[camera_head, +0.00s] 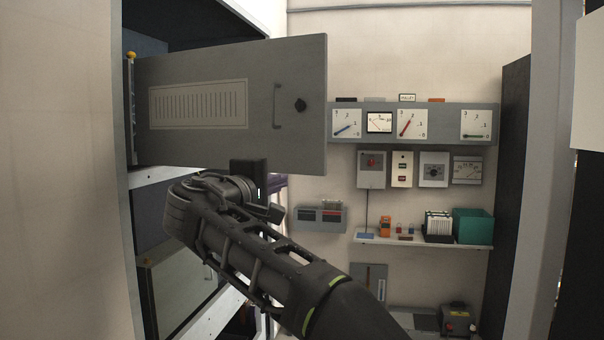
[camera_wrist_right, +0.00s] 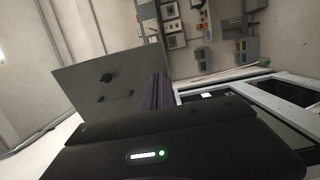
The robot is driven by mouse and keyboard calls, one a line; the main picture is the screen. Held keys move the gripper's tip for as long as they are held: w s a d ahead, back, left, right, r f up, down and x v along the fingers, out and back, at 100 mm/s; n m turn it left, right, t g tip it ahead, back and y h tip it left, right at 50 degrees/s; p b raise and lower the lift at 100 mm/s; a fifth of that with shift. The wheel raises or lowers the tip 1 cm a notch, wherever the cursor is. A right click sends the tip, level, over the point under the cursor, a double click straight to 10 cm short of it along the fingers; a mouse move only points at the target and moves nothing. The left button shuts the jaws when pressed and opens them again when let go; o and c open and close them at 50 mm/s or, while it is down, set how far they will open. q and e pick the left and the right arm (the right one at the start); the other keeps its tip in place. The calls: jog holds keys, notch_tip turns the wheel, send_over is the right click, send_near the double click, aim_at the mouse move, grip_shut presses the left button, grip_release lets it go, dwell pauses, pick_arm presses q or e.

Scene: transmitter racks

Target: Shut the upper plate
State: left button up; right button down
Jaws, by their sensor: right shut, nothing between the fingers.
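The upper plate (camera_head: 215,135) is a grey panel with a slotted vent, a handle (camera_head: 277,106) and a dark round knob (camera_head: 300,105). It stands swung open from its hinge side at the left, beside the dark upper opening of the rack (camera_head: 190,22). My right gripper (camera_head: 248,172) is just below the plate's lower edge, shut and empty; its fingertips are hard to make out, and I cannot tell whether it touches the plate. The plate also shows in the right wrist view (camera_wrist_right: 125,75), beyond the dark gripper housing. My left gripper is not in view.
A lower grey plate (camera_head: 180,285) sits in the rack below. A meter panel (camera_head: 440,122) and control boxes hang on the back wall. A shelf (camera_head: 420,240) below them holds small items and a green box (camera_head: 473,226). A light post (camera_head: 545,150) stands at right.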

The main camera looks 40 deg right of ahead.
aim_at(310, 170)
jog(key=p+x, duration=0.3)
jog(key=x, duration=0.3)
jog(key=p+x, duration=0.3)
jog(key=x, duration=0.4)
jog(key=shift+w+r, duration=0.1)
jog(key=shift+r, duration=0.1)
jog(key=shift+w+d+f+p, duration=0.15)
jog(key=shift+w+d+p, duration=0.05)
jog(key=shift+d+p, duration=0.15)
